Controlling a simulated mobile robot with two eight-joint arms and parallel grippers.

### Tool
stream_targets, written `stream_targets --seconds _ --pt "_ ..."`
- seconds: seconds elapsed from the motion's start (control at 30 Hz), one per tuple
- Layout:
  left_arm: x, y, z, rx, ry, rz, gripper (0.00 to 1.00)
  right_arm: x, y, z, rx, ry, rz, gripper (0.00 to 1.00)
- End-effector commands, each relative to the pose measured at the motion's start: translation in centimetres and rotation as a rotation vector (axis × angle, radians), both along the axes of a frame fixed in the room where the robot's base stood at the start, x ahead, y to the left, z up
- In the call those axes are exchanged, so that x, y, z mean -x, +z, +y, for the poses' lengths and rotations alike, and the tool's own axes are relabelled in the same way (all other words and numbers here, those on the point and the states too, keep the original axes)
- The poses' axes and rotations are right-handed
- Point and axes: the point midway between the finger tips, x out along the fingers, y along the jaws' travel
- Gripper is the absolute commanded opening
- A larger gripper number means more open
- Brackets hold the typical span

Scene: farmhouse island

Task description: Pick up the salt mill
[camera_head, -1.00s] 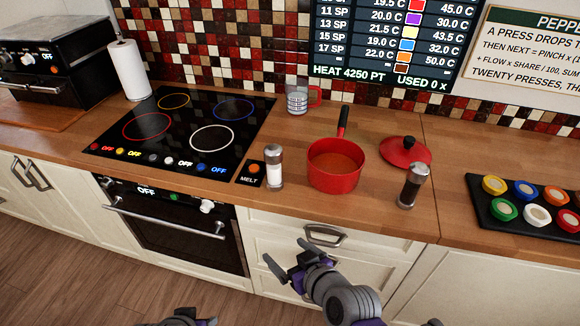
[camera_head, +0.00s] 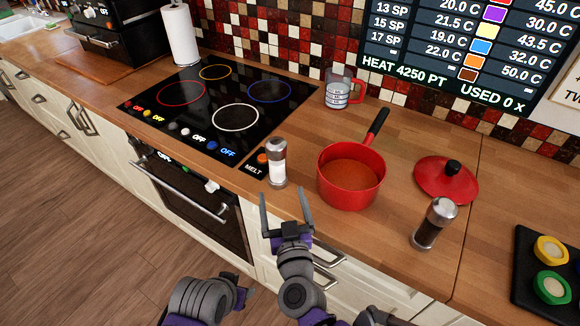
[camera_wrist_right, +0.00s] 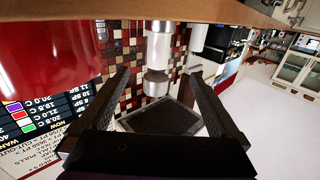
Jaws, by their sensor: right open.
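The salt mill (camera_head: 277,162), with a steel top and white contents, stands upright on the wooden counter beside the hob's front right corner. My right gripper (camera_head: 284,193) is open and empty, just in front of the mill at the counter's front edge. In the right wrist view, which is upside down, the salt mill (camera_wrist_right: 158,50) appears ahead, between the lines of the two open fingers. My left arm's end (camera_head: 238,292) is low in front of the cabinets; its fingers are not clear.
A red pot (camera_head: 350,200) with orange contents stands right of the salt mill. A dark pepper mill (camera_head: 434,224), red lid (camera_head: 446,182) and measuring cup (camera_head: 340,92) are also on the counter. The black hob (camera_head: 215,105) lies to the left.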

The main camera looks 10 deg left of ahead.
Motion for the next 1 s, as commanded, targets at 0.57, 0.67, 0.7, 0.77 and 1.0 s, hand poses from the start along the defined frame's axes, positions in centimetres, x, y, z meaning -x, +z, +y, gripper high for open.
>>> stream_targets --seconds 0.57,0.67,0.7,0.77,1.0 --pt "-0.1 0.6 0.0 0.000 0.000 -0.002 0.50 -6.2 0.2 2.3 0.000 -0.004 -0.002 0.98" --pt "-0.1 0.9 0.0 0.000 0.000 -0.003 0.50 -7.8 0.4 2.6 0.001 -0.004 -0.002 0.98" --pt "-0.1 1.1 0.0 0.000 0.000 -0.004 0.50 -8.4 0.4 2.7 0.001 -0.003 -0.002 0.98" --pt "-0.2 1.1 0.0 0.000 0.000 -0.004 0.50 -9.1 0.4 3.1 0.001 -0.003 -0.001 0.98" --pt "-0.2 1.2 0.0 0.000 0.000 -0.004 0.50 -10.2 0.3 3.5 0.000 -0.002 -0.002 0.98"
